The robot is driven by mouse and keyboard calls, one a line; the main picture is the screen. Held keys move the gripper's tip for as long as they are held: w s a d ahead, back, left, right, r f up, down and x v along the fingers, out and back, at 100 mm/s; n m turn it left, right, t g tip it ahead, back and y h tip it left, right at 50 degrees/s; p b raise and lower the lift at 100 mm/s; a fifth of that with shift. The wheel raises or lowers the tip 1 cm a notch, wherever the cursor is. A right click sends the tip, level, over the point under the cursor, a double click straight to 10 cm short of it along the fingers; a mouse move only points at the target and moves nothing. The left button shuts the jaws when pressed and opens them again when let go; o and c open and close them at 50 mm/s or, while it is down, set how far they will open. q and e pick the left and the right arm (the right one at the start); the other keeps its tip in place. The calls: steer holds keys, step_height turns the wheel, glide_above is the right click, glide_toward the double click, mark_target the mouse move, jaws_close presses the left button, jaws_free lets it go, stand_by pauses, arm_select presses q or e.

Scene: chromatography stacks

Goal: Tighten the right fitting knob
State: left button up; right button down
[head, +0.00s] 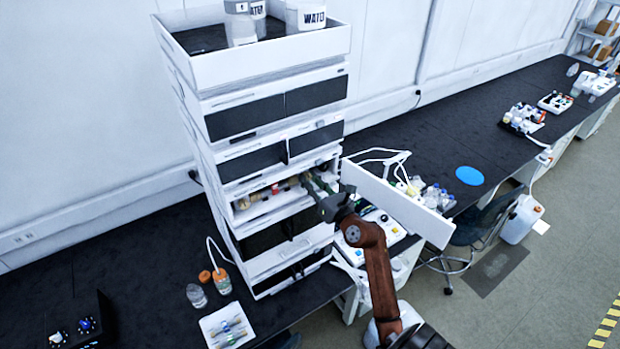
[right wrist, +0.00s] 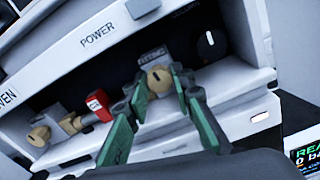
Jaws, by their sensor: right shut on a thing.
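The right fitting knob (right wrist: 157,78) is a tan round knob at a grey fitting inside the open compartment of the white instrument stack (head: 262,270). In the right wrist view the green fingers of my right gripper (right wrist: 158,92) stand on both sides of this knob and are shut on it. In the head view my right gripper (head: 318,188) reaches into the compartment from the right, and the knob is hard to make out there. A tan fitting (right wrist: 40,136) with a red-capped piece (right wrist: 99,106) lies to the left in the wrist view. My left gripper is not in view.
An open white door panel (head: 398,205) sticks out right of the compartment, close to my right arm. Bottles marked WATER (head: 306,16) stand on top of the stack. A white tray (head: 214,316) and small jars (head: 196,296) are at its front left.

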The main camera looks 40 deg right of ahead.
steer(key=c, duration=1.7)
jaws_free()
steer(key=shift+o, duration=0.2)
steer(key=s+a, duration=0.1)
steer(key=s, duration=1.1)
steer(key=shift+a, duration=0.15)
